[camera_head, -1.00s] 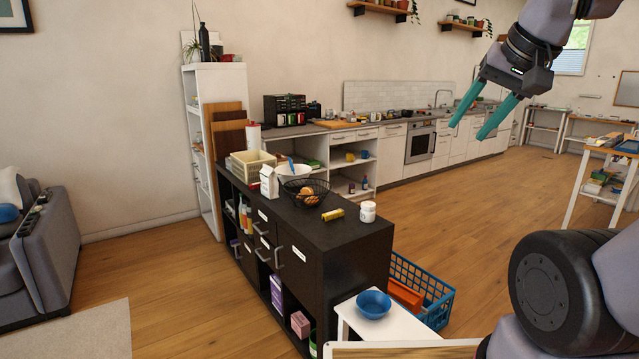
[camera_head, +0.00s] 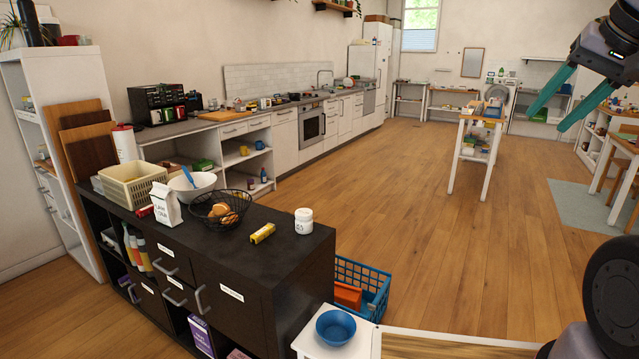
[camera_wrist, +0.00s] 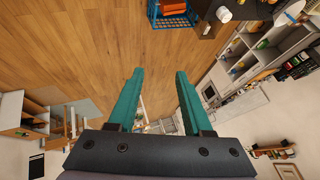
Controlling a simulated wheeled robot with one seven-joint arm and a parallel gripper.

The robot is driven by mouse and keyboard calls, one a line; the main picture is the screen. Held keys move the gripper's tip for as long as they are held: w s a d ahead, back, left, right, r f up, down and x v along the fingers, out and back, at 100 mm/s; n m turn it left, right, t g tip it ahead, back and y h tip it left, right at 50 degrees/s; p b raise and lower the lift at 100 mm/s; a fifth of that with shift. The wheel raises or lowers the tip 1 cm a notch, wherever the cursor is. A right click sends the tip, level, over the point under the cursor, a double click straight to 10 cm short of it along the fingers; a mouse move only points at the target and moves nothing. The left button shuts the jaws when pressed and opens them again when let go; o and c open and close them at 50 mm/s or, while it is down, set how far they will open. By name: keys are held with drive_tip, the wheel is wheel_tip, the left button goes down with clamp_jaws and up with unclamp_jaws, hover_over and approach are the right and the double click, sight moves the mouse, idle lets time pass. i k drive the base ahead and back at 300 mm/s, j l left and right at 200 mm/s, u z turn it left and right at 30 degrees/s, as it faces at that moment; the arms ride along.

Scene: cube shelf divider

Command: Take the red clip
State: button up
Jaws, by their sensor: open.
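I cannot make out a red clip in either view. My gripper (camera_head: 575,98) is at the upper right of the head view, raised over the open floor. Its two teal fingers are apart with nothing between them. In the wrist view my gripper (camera_wrist: 158,75) is also open and empty, with wooden floor beyond the fingers. A small red item (camera_head: 146,210) lies on the dark cabinet beside the cream basket, too small to identify.
The dark cabinet (camera_head: 285,245) holds a cream basket (camera_head: 128,190), white bowl, carton, wire fruit basket (camera_head: 219,210), yellow item and white jar (camera_head: 304,221). A blue crate (camera_head: 375,295) and white stool with a blue bowl (camera_head: 336,327) stand beside it. The floor (camera_head: 450,240) is clear at centre.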

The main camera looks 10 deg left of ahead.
sight(141, 213)
drive_tip(key=i+j, duration=0.1)
drive_tip(key=j, duration=0.5)
drive_tip(key=i+j, duration=0.1)
drive_tip(key=j, duration=0.5)
drive_tip(key=i+j, duration=0.1)
drive_tip(key=j, duration=0.5)
drive_tip(key=i+j, duration=0.1)
drive_tip(key=j, duration=0.55)
drive_tip(key=i+j, duration=0.1)
drive_tip(key=j, duration=0.5)
drive_tip(key=i+j, duration=0.1)
drive_tip(key=j, duration=0.5)
drive_tip(key=i+j, duration=0.1)
drive_tip(key=j, duration=0.5)
drive_tip(key=i+j, duration=0.1)
drive_tip(key=j, duration=0.5)
